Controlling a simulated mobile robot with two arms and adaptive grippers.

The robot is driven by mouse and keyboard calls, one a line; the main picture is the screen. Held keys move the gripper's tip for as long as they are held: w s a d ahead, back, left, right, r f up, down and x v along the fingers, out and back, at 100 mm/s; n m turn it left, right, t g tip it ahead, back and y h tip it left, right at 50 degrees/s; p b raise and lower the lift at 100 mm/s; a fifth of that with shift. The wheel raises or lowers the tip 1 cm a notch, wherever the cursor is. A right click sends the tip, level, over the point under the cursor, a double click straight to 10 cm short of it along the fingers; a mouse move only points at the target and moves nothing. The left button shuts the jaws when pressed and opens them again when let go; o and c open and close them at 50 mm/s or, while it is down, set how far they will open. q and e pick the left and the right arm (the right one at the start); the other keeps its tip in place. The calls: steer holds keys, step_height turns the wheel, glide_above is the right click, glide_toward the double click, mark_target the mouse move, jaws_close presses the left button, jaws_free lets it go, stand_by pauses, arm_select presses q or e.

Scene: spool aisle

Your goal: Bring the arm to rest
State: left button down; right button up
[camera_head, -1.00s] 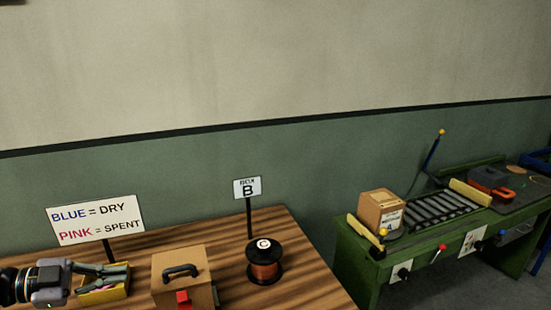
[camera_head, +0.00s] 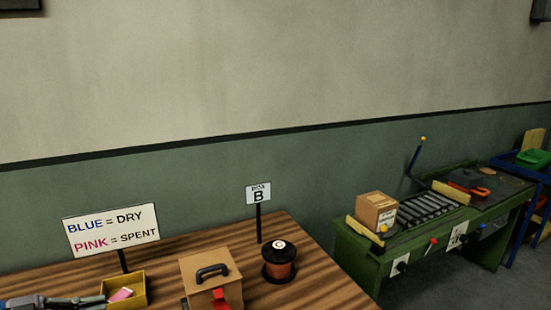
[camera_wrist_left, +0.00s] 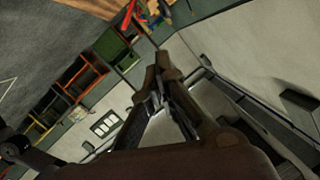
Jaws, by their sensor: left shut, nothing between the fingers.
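My left gripper (camera_head: 72,302) shows at the bottom left of the head view, cut by the frame edge. It is beside the yellow tray and apart from it. In the left wrist view the fingers (camera_wrist_left: 160,72) are together with nothing between them. The yellow tray (camera_head: 142,292) holds a pink piece (camera_head: 121,295). My right gripper does not show.
A green bench (camera_head: 355,258) with rollers and a carton (camera_head: 376,212) stands right.

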arm_select(q)
steer(key=d+f+n+t+y, duration=0.2)
steer(key=d+f+n+y, duration=0.25)
steer(key=f, duration=0.35)
steer(key=d+f+n+t+y, duration=0.2)
steer(key=d+f+n+y, duration=0.25)
steer(key=f, duration=0.25)
steer(key=s+d+f+n+g+y, duration=0.1)
steer(key=s+d+f+n+g, duration=0.15)
steer(key=s, duration=0.55)
steer(key=s+d+f+n+g+y, duration=0.1)
steer(key=s+d+f+g, duration=0.2)
steer(key=s, duration=0.4)
steer(key=s+d+f+n+g+y, duration=0.1)
steer(key=s+d+n+g, duration=0.15)
steer(key=s+g, duration=0.4)
steer(key=s+f+m, duration=0.1)
steer(key=s+f, duration=0.2)
steer(key=f, duration=2.4)
steer(key=s+a+f, duration=0.3)
steer(key=s+f, duration=1.2)
steer(key=s, duration=0.1)
steer(key=shift+s+f, duration=0.3)
steer(key=shift+f, duration=0.1)
